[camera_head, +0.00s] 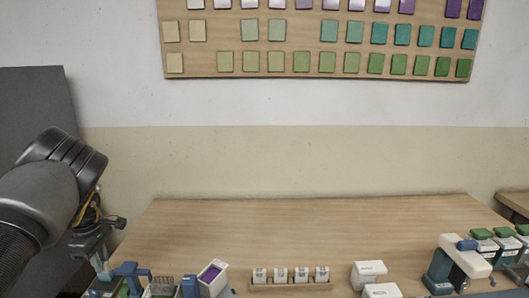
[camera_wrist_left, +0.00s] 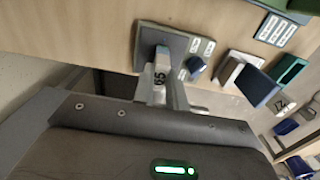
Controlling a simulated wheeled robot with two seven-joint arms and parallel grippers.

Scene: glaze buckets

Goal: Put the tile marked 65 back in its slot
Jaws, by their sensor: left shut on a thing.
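My left gripper (camera_head: 104,268) is low at the left end of the table in the head view, beside the small items there. In the head view the tile cannot be made out. The wall board (camera_head: 210,75) holds rows of coloured tiles with several empty gaps. My right gripper is not in view.
A wooden rack with several white labelled pieces (camera_head: 290,275) stands at the table's front. White boxes (camera_head: 369,274), a blue and white device (camera_head: 455,262) and green-lidded containers (camera_head: 482,236) stand to the right. An open box with purple inside (camera_head: 212,276) stands left. The table's back (camera_head: 310,220) is clear.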

